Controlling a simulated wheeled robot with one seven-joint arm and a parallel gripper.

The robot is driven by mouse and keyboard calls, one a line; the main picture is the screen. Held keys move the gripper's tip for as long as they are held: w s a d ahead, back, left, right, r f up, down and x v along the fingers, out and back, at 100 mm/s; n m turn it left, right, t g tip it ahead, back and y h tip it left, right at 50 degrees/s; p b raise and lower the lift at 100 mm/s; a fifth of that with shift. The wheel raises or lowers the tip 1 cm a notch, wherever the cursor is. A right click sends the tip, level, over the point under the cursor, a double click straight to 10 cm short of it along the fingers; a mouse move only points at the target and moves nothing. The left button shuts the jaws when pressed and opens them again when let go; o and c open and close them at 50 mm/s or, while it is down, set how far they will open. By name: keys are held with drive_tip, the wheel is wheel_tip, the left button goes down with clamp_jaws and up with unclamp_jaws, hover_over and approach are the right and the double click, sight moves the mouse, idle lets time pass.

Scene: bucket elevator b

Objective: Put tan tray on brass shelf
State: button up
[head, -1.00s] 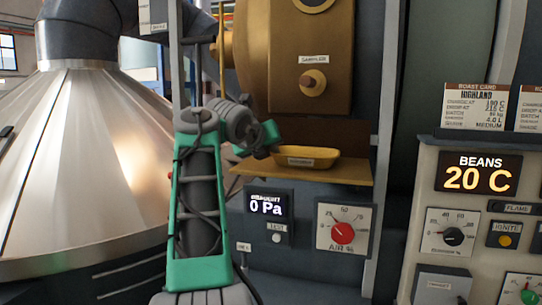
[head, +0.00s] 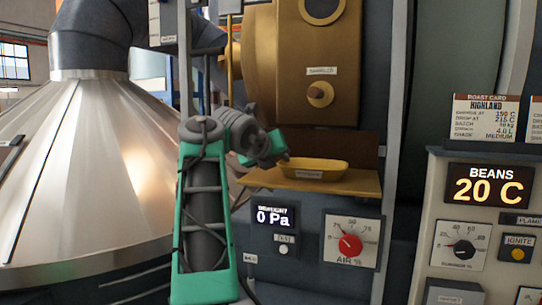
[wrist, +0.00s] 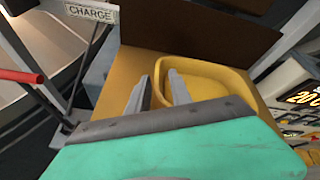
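The tan tray (head: 314,174) is a shallow yellow-tan dish with a small label on its front. It sits upright on the brass shelf (head: 358,188), below the gold sampler housing. My gripper (head: 284,156) is at the tray's left end. In the wrist view my gripper (wrist: 159,80) has its two fingers apart, one outside the tray's near-left rim and one at or just inside it. The tray (wrist: 212,75) shows to the right of the fingers, its near part hidden by my gripper. The shelf (wrist: 128,66) shows bare on the left.
A dark brown panel (wrist: 205,42) stands behind the shelf. The draught display (head: 272,217) and air dial (head: 350,243) are below it. The sampler knob (head: 320,94) sticks out above. A large metal cone (head: 90,170) stands left; a control panel (head: 470,225) stands right.

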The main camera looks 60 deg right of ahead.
drive_tip(key=w+v, duration=0.1)
drive_tip(key=v, duration=1)
drive_tip(key=w+a+f+n+t+y, duration=0.55)
drive_tip(key=w+a+f+n, duration=1.25)
drive_tip(key=n, duration=0.7)
drive_tip(key=s+a+f+n+g+y, duration=0.1)
drive_tip(key=s+a+f+n+y, duration=0.3)
drive_tip(key=a+f+n, duration=0.7)
drive_tip(key=s+a+f+n+g+y, duration=0.2)
drive_tip(key=s+a+f+n+y, duration=0.2)
drive_tip(key=s+a+f+n, duration=0.4)
drive_tip(key=a+f+n, duration=0.4)
drive_tip(key=a+f, duration=0.4)
drive_tip(key=f, duration=0.1)
drive_tip(key=shift+a+f, duration=0.4)
drive_tip(key=shift+s+d, duration=0.1)
